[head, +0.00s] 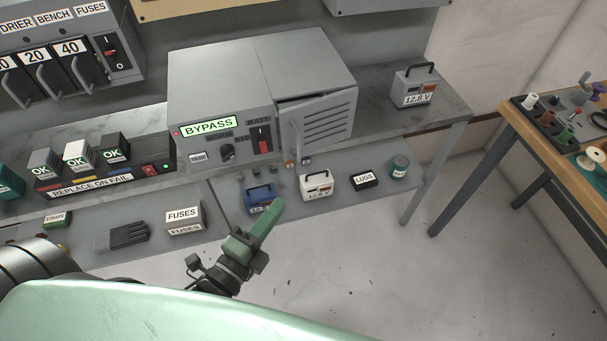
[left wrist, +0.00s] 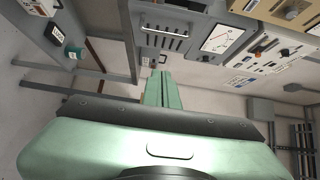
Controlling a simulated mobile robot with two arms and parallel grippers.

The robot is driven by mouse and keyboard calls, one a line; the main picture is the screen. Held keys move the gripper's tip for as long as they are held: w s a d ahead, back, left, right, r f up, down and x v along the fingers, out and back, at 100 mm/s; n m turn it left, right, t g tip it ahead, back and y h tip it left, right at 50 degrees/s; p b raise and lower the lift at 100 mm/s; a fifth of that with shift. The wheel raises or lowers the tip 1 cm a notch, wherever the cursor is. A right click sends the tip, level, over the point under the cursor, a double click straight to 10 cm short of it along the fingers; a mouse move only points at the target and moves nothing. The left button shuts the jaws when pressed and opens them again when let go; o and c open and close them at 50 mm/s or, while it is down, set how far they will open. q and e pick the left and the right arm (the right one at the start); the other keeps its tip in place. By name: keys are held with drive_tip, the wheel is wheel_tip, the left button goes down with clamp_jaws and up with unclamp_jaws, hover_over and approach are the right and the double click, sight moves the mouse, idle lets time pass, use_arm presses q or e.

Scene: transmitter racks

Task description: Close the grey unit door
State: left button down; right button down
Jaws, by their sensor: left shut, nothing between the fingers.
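The grey unit (head: 220,75) stands on the upper shelf, with a lit BYPASS display on its front. Its slotted grey door (head: 330,122) is at the right of the front and stands partly open; a dark gap shows along its top edge. A vertical bar handle (head: 296,138) is on the door's left side. My left gripper (head: 277,203) is shut and empty, in front of and below the door, apart from it. Its green fingers also show in the left wrist view (left wrist: 158,90). My right gripper is in neither view.
On the lower shelf are a blue battery (head: 260,198), a white battery (head: 317,186), a LUGS box (head: 364,180) and a FUSES box (head: 184,217). A grey 12.8 V battery (head: 414,86) stands right of the unit. A wooden bench (head: 560,135) is at the right; the floor between is free.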

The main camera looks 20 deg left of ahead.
use_arm(q)
drive_tip(key=a+p+x, duration=0.3)
drive_tip(key=x, duration=1)
drive_tip(key=shift+w, duration=0.3)
drive_tip(key=shift+a+r, duration=0.1)
drive_tip(key=shift+a, duration=0.05)
